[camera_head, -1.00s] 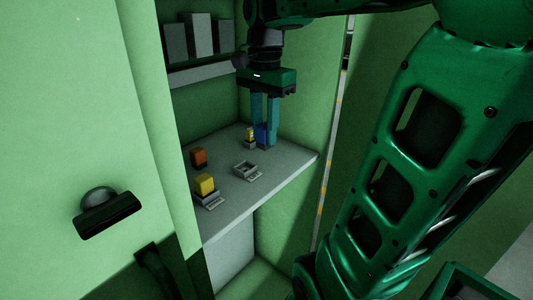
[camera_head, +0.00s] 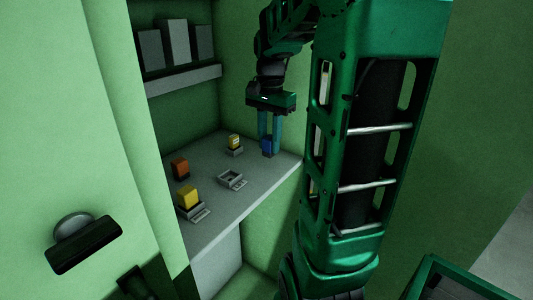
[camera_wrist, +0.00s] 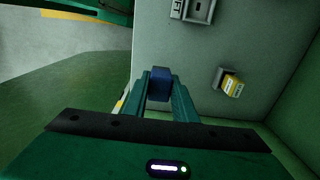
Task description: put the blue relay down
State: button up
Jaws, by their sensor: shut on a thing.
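The blue relay (camera_head: 267,147) is between the fingers of my gripper (camera_head: 269,143), near the right edge of the shelf (camera_head: 235,205) in the head view. In the wrist view the blue relay (camera_wrist: 160,84) shows between the two teal fingertips (camera_wrist: 161,88). My gripper is shut on it and points down. I cannot tell whether the relay touches the shelf. An empty grey socket (camera_head: 232,179) lies on the shelf, left of and nearer than the relay; part of a grey socket (camera_wrist: 196,9) shows at the top of the wrist view.
A yellow relay (camera_head: 188,196) sits on a socket at the front left. A smaller yellow one (camera_head: 234,141) sits on a socket at the back. An orange block (camera_head: 180,168) stands at the left. Grey boxes (camera_head: 176,43) stand on the upper ledge. Cabinet walls enclose the shelf.

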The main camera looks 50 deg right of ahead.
aim_at(269, 152)
jog(key=shift+f, duration=2)
jog(key=shift+f, duration=0.15)
jog(key=o, duration=1)
jog(key=shift+o, duration=0.2)
notch_tip(269, 152, up, 12)
jog(key=shift+r, duration=0.1)
jog(key=shift+s+a+f, duration=0.2)
jog(key=shift+s+a, duration=0.05)
jog(key=s+a+f+n, duration=0.5)
jog(key=s+f, duration=0.2)
jog(key=s+a+f+n, duration=0.5)
jog(key=s+f, duration=0.2)
jog(key=s, duration=0.1)
jog(key=shift+s+f, duration=0.2)
jog(key=shift+s, duration=0.05)
